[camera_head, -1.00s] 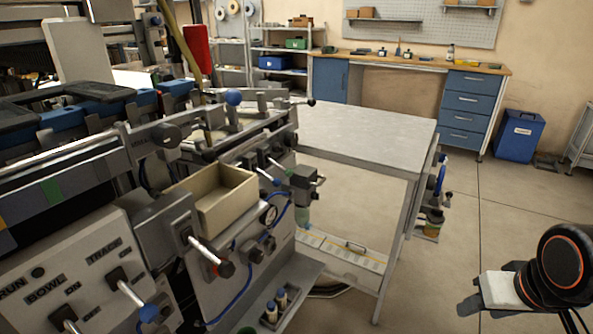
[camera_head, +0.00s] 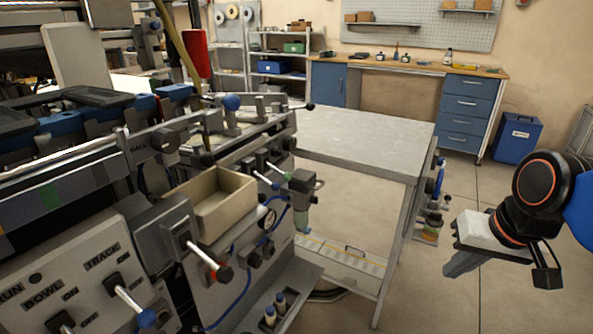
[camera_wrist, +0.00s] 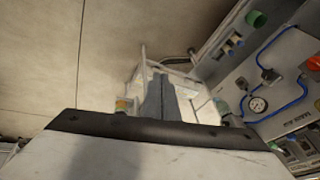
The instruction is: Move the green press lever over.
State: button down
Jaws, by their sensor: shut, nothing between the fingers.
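My gripper (camera_head: 455,268) is at the right of the head view, over open floor and well apart from the press. In the wrist view its fingers (camera_wrist: 158,82) are together and empty, pointing away from the camera, with the green knob up and to their right.
The press panel has a red-knobbed lever (camera_head: 224,273) and a blue-knobbed lever (camera_head: 148,316). A beige open box (camera_head: 235,207) sits on the press. A grey table (camera_head: 370,140) stands between press and gripper. A gauge (camera_wrist: 258,104) and blue hoses show on the press.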

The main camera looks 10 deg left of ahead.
jog(key=w+a+r+m+g+y, duration=0.1)
jog(key=w+a+r+g+y, duration=0.15)
jog(key=w+a+r, duration=0.75)
jog(key=m+g+y, duration=0.2)
jog(key=y, duration=0.2)
send_near(279, 171)
jog(key=w+d, duration=0.2)
jog(key=d, duration=0.2)
jog(key=shift+s+d, duration=0.1)
jog(key=shift+f, duration=0.1)
jog(key=x, duration=1)
